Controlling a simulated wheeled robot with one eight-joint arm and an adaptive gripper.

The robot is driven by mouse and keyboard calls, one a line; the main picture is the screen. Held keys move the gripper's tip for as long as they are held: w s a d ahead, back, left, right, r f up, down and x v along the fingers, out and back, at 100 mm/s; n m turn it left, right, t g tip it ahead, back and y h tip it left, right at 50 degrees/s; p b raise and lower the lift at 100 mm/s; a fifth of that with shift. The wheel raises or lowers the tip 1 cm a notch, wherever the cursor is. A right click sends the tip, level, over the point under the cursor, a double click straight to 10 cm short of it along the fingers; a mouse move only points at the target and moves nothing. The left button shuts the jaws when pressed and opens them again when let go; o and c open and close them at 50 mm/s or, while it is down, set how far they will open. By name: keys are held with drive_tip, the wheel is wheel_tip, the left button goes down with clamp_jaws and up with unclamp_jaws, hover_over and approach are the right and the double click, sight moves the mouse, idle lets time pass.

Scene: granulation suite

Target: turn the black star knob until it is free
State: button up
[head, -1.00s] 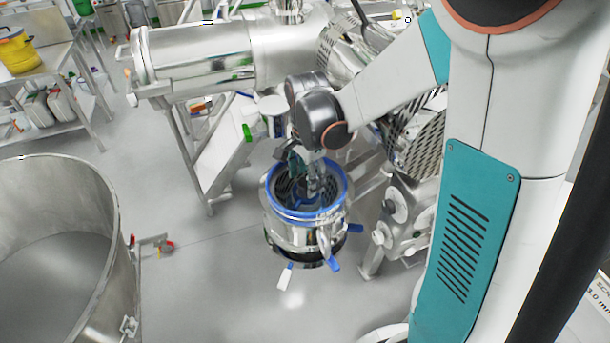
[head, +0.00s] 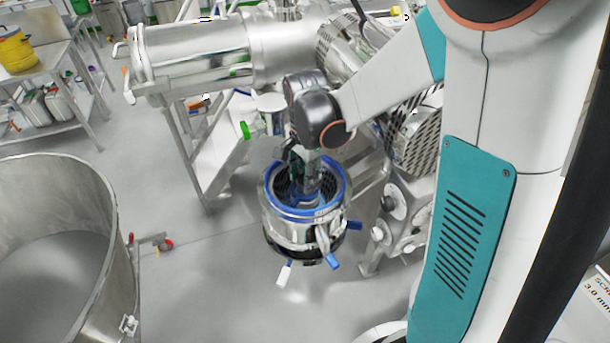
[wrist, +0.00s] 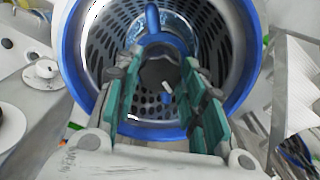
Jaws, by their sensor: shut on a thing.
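The black star knob (wrist: 158,74) is a dark round shape in the middle of the wrist view. It sits at the centre of a blue part (wrist: 152,18) inside a perforated metal screen (wrist: 215,45). My gripper (wrist: 162,66) reaches into the screen from the open end, its green-padded fingers on both sides of the knob and shut on it. The fingers hide the knob's sides, so its lobes are not clear. In the head view my gripper (head: 310,184) points down into the blue-rimmed housing (head: 272,205); the knob cannot be made out there.
Blue and white handles (head: 332,261) stick out below the housing. A steel machine (head: 195,50) stands behind, and a large open steel drum (head: 105,215) is at left.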

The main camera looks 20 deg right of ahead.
drive_tip(key=n+b, duration=0.2)
drive_tip(key=n, duration=0.2)
drive_tip(key=shift+f+n, duration=0.1)
drive_tip(key=shift+n, duration=0.2)
drive_tip(key=n+b, duration=0.2)
drive_tip(key=n, duration=0.2)
drive_tip(key=n+b, duration=0.1)
drive_tip(key=n, duration=0.4)
drive_tip(key=n+b, duration=0.1)
drive_tip(key=n, duration=0.3)
drive_tip(key=shift+n, duration=0.3)
drive_tip(key=n+b, duration=0.1)
drive_tip(key=n, duration=0.8)
drive_tip(key=shift+b, duration=0.4)
drive_tip(key=n, duration=0.4)
drive_tip(key=shift+n+b, duration=0.35)
drive_tip(key=shift+n, duration=1.65)
